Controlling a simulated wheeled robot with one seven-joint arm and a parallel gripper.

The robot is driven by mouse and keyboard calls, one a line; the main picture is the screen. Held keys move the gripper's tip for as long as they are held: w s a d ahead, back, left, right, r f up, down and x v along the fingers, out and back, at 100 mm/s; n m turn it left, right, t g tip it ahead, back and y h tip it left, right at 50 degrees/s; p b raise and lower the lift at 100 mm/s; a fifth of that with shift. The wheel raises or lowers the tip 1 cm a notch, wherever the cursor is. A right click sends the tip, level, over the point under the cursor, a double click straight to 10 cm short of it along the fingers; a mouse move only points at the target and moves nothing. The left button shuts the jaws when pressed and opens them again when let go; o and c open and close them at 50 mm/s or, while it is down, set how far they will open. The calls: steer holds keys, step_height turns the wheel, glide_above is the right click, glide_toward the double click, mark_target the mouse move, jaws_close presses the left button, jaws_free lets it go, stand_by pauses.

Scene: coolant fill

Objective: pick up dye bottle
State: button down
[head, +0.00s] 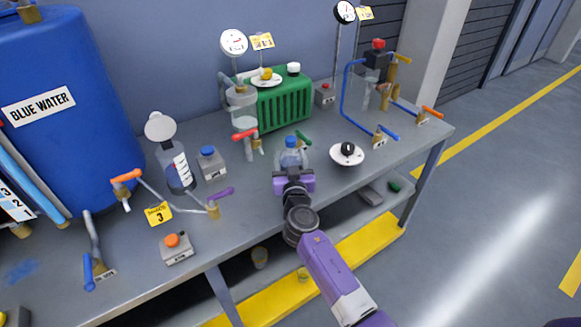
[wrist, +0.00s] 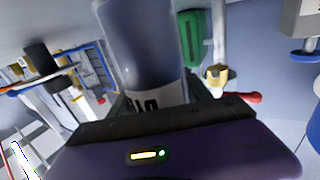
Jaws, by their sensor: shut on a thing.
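The dye bottle (head: 291,146), small and clear with a blue top, is at the bench's front middle in the head view. My gripper (head: 292,168) is shut on it from the near side. In the wrist view the bottle (wrist: 140,45) fills the upper middle, bluish grey with a white label partly hidden by the gripper. The gripper's jaws (wrist: 155,103) close around its labelled part. Whether its base touches the bench is hidden behind my gripper.
The grey bench (head: 335,195) holds a graduated flask (head: 178,168) and a purple-handled valve (head: 215,200) to the left. A black knob on a white disc (head: 346,153) stands close right. Behind are a red-handled valve (head: 245,135) and green radiator (head: 283,103).

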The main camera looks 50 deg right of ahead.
steer(key=shift+r, duration=0.2)
step_height(320, 180, up, 20)
steer(key=p, duration=0.4)
steer(key=shift+f, duration=0.2)
stand_by(0.5)
